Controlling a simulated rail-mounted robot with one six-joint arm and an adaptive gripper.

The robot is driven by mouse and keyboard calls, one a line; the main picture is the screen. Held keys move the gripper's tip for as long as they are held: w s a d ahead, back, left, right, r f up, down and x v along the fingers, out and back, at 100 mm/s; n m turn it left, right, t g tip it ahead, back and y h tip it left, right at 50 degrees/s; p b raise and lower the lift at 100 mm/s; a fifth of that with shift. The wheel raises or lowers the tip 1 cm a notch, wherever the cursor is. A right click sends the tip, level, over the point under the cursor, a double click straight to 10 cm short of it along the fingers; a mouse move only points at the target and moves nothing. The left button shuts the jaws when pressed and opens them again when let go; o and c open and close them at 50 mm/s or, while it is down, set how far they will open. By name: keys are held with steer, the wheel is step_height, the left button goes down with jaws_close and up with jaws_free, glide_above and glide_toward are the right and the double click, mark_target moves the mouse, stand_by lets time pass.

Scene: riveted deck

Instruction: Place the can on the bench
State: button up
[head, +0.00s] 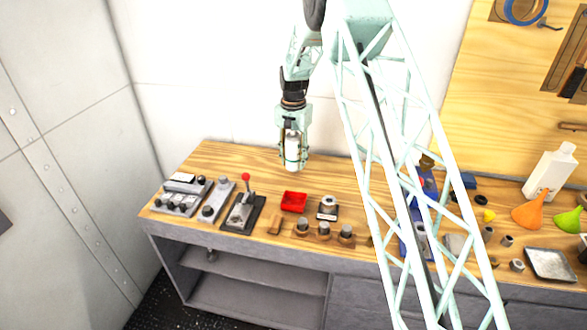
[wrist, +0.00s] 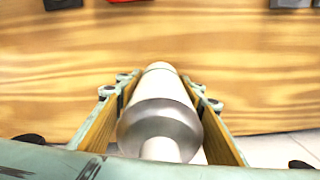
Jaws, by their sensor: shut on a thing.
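The can (wrist: 160,115) is a whitish, silvery cylinder held between the two finger pads in the wrist view. In the head view the can (head: 292,158) shows as a pale upright cylinder between the fingers. My gripper (head: 292,150) is shut on it and points down, near the back edge of the bench. The finger pads also show in the wrist view (wrist: 160,120) on both sides of the can. The bench (head: 225,158) has a wooden top and a grey base. I cannot tell how far the can is above the wood.
A red tray (head: 294,201), a red-knobbed lever tool (head: 243,208) and a wooden block with metal pieces (head: 324,233) stand along the front. Grey fixtures (head: 184,194) fill the left end. A white bottle (head: 550,172) and funnels (head: 530,211) stand at the right. The back left wood is bare.

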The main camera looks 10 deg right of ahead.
mark_target(293, 136)
steer(key=shift+f, duration=1.85)
steer(key=shift+f, duration=0.15)
steer(key=o, duration=1)
step_height(293, 136, up, 10)
steer(key=shift+r+p, duration=0.2)
steer(key=shift+p, duration=0.1)
steer(key=shift+r, duration=0.9)
